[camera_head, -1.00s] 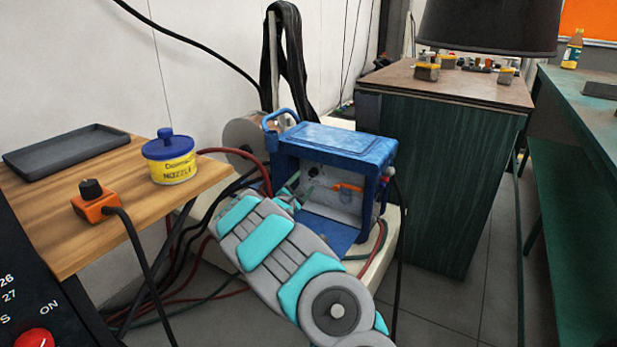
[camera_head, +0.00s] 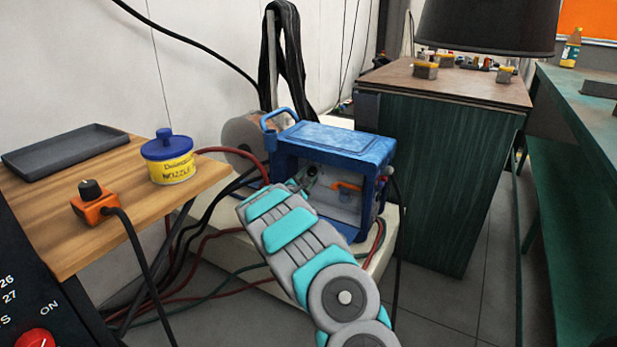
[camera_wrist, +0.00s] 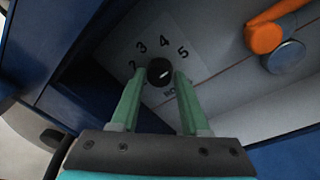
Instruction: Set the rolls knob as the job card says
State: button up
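In the head view my arm reaches into the open blue wire feeder (camera_head: 340,143), and the fingertips are hard to make out. I see no job card.
An orange lever (camera_wrist: 264,37) and a grey round part (camera_wrist: 286,57) sit right of the knob. The feeder's blue walls are close around my gripper. A wooden shelf (camera_head: 120,215) holds a nozzle tub (camera_head: 170,162), a grey tray (camera_head: 66,150) and an orange box (camera_head: 93,205).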

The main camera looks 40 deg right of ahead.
grip_shut()
dwell(0.4)
jog(key=n, duration=0.4)
jog(key=shift+r, duration=0.15)
jog(key=n+g+p, duration=0.1)
jog(key=n, duration=0.3)
jog(key=shift+r+y, duration=0.1)
jog(key=shift+y, duration=0.2)
jog(key=n+g+p, duration=0.1)
jog(key=n+p, duration=0.2)
jog(key=n, duration=0.2)
jog(key=shift+n+g+p, duration=0.3)
jog(key=shift+n+p, duration=0.95)
jog(key=shift+n, duration=0.35)
jog(key=shift+o, duration=2.2)
grip_release()
